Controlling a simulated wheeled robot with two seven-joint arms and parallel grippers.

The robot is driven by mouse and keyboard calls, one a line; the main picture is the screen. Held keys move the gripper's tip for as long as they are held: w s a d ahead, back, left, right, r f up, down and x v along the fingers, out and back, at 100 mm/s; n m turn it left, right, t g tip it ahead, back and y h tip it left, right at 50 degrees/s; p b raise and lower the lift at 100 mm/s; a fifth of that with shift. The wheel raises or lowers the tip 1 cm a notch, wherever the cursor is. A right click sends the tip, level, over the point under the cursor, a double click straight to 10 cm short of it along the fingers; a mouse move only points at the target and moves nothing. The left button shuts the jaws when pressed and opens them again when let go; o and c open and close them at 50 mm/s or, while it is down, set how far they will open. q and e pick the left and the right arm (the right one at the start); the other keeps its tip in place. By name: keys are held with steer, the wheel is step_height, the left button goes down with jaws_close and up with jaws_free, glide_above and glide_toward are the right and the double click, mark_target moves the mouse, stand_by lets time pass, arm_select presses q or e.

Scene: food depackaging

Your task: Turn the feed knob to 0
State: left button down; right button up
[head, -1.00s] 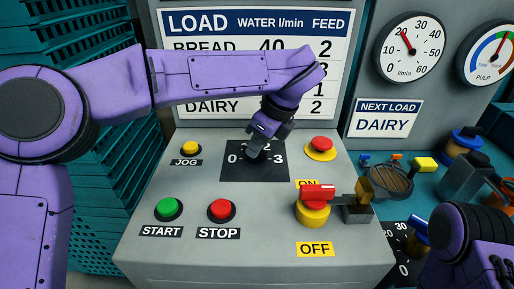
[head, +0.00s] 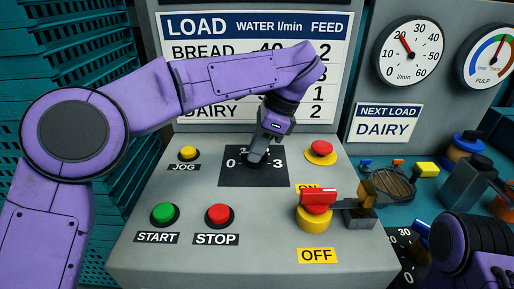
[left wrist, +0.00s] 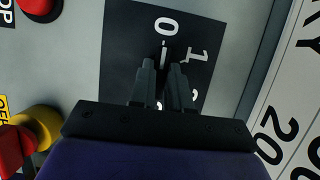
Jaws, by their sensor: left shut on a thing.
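The feed knob sits on a black dial plate (head: 230,178) on the sloping grey console. White figures 0, 1 and 3 show on the plate in the head view; the 2 is hidden behind my gripper. My left gripper (head: 256,160) comes down from above and is shut on the knob, which the fingers mostly hide. In the left wrist view both fingers (left wrist: 166,84) stand over the dial plate (left wrist: 122,50). There a white line lies beyond the fingertips, pointing at the 0. Of my right arm, only purple and black links show at lower right; its gripper does not show.
Yellow JOG (head: 188,153), green START (head: 164,214), red STOP (head: 218,216) and another red button (head: 320,148) surround the dial. A red-handled yellow switch (head: 313,220) stands at right near OFF. A load chart (head: 240,24) stands behind.

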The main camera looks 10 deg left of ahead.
stand_by(0.3)
arm_select(q)
steer(key=c, duration=1.1)
jaws_free()
steer(key=p+v, duration=0.5)
steer(key=v, duration=0.5)
steer(key=shift+d+r, duration=0.15)
steer(key=shift+r, duration=0.15)
